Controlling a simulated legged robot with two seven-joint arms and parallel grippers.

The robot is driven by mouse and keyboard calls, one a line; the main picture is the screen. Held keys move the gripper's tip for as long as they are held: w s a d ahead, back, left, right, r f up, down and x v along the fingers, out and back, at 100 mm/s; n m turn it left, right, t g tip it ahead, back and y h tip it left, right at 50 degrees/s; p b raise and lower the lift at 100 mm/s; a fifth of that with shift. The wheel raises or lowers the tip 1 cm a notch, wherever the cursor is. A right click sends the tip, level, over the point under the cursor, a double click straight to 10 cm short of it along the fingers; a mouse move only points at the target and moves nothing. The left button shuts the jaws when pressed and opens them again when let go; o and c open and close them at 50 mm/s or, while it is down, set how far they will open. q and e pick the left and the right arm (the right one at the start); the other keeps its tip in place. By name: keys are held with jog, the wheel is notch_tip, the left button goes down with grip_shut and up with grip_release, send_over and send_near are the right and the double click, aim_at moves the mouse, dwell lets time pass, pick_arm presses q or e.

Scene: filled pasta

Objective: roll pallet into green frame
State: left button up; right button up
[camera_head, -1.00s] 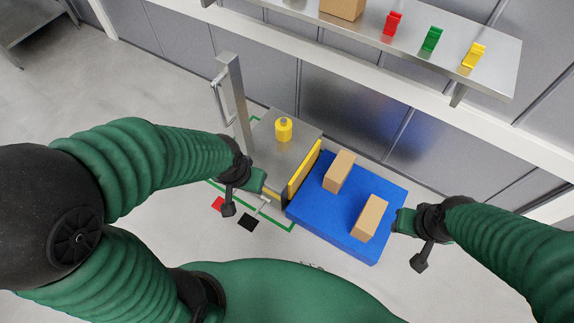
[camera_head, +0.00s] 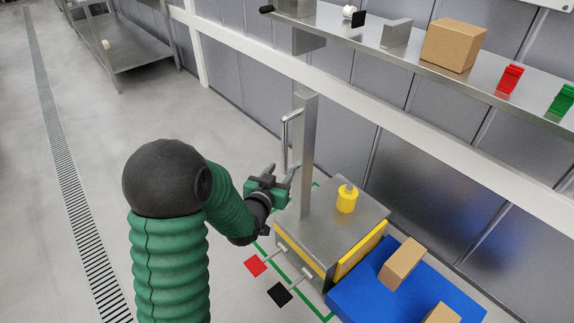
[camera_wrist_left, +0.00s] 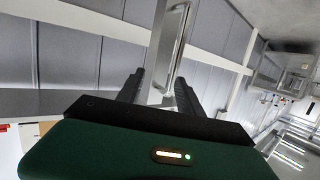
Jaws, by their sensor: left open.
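A blue pallet (camera_head: 370,295) bearing cardboard boxes (camera_head: 402,262) is partly cut off at the bottom right of the head view. It is beside a steel machine (camera_head: 325,232) with a yellow edge, a yellow knob (camera_head: 346,199) and an upright post (camera_head: 305,165). Green frame lines (camera_head: 322,311) show on the floor around the machine. My left gripper (camera_head: 283,176) is open beside the post, close to its vertical handle (camera_head: 285,142). In the left wrist view the handle (camera_wrist_left: 174,45) stands ahead between the open fingers; contact cannot be told. My right gripper is out of view.
A red pedal (camera_head: 255,266) and a black pedal (camera_head: 279,294) lie in front of the machine. A wall shelf (camera_head: 400,62) carries a box and coloured holders. A steel table (camera_head: 135,50) stands far left. The floor at left is open, with a drain grate (camera_head: 75,200).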

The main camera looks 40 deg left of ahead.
aim_at(283, 136)
pick_arm(q)
jog(key=w+a+b, duration=0.1)
jog(key=w+a, duration=0.2)
jog(key=w, duration=0.2)
jog(key=w+a+t+y+b, duration=0.1)
jog(key=w+a+b, duration=0.1)
jog(key=w, duration=0.3)
jog(key=w+a+t+b, duration=0.1)
jog(key=w+a, duration=0.3)
jog(key=w, duration=0.1)
jog(key=shift+w+a+n+y, duration=0.15)
jog(key=shift+w+n+y, duration=0.15)
jog(key=shift+n, duration=0.1)
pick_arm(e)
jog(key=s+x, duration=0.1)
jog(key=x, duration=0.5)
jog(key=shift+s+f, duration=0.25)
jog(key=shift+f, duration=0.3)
pick_arm(q)
jog(key=shift+s, duration=0.1)
grip_shut()
